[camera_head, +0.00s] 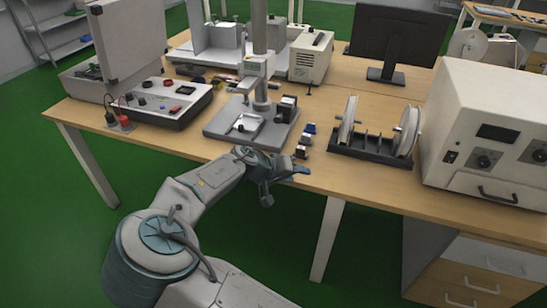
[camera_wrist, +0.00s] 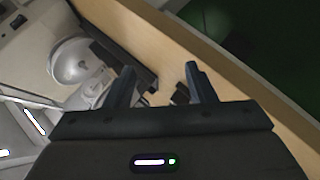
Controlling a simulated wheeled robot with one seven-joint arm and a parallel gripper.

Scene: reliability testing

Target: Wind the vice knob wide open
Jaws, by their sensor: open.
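A grey test stand (camera_head: 216,123) with an upright column (camera_head: 261,85) stands on the bench. A small pale fixture (camera_head: 245,124) and a dark block with a light top (camera_head: 287,107) sit on its base. The vice is too small to make out surely, and I cannot pick out its knob. My gripper (camera_head: 287,184) is at the bench's front edge, in front of the stand and apart from it. In the wrist view my gripper (camera_wrist: 160,72) has its two fingers spread, with nothing held between them.
Small blocks (camera_head: 305,140) line the bench right of the stand. A dark rack (camera_head: 372,149) holds upright discs, also seen in the wrist view (camera_wrist: 74,61). A white instrument (camera_head: 487,130) stands right, an open case (camera_head: 152,104) left.

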